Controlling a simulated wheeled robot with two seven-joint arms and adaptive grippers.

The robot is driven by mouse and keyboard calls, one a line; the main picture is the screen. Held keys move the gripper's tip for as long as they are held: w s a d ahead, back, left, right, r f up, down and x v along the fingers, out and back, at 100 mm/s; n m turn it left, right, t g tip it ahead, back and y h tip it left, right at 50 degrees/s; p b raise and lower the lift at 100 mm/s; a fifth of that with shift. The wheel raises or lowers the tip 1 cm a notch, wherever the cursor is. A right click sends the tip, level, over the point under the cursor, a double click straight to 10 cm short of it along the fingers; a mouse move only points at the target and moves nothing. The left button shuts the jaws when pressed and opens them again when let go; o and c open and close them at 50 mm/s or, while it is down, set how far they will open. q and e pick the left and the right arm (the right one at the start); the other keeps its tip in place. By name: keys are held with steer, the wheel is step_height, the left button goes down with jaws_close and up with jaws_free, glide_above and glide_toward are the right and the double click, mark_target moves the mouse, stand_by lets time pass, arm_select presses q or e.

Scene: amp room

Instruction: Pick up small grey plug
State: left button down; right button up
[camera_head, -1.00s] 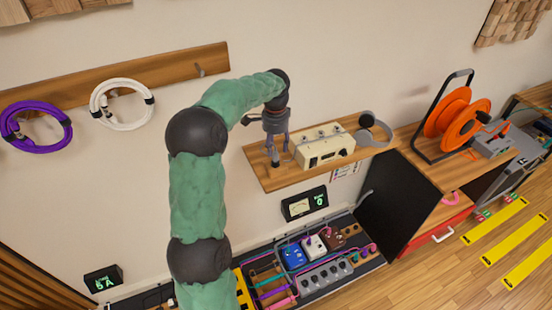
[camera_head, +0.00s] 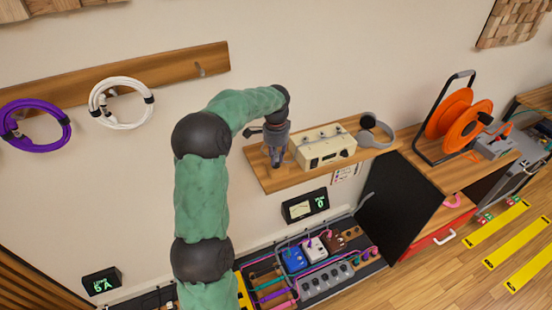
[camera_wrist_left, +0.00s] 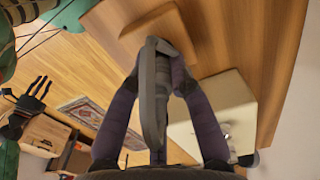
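My left gripper (camera_head: 277,162) hangs over the left end of the wooden wall shelf, its fingers drawn close together and its tips low at the shelf top. In the left wrist view, my left gripper's fingers (camera_wrist_left: 158,75) close in from both sides on a long narrow grey piece, which looks like the small grey plug (camera_wrist_left: 153,105). Where the plug ends and the finger pads begin is hard to tell. In the head view the plug is hidden by the fingers. My right gripper is not in view.
The shelf (camera_head: 262,177) also holds a cream box with knobs (camera_head: 325,148), close right of my gripper, and grey headphones (camera_head: 375,130). A pedal board (camera_head: 315,270) and a small meter (camera_head: 305,206) are below. An orange cable reel (camera_head: 460,115) stands at right.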

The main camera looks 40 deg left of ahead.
mark_target(278, 155)
arm_select(q)
steer(key=shift+r, duration=0.15)
steer(key=shift+r, duration=0.3)
steer(key=r, duration=0.1)
steer(key=r+p, duration=0.1)
steer(key=r, duration=0.1)
steer(key=shift+w+d+r, duration=0.1)
steer(key=shift+d+r, duration=0.1)
steer(key=shift+d, duration=0.2)
steer(key=d+r+p, duration=0.2)
steer(key=d+r, duration=0.6)
steer(key=d, duration=0.5)
steer(key=shift+w+r, duration=0.25)
steer(key=shift+r, duration=0.15)
steer(key=shift+d, duration=0.1)
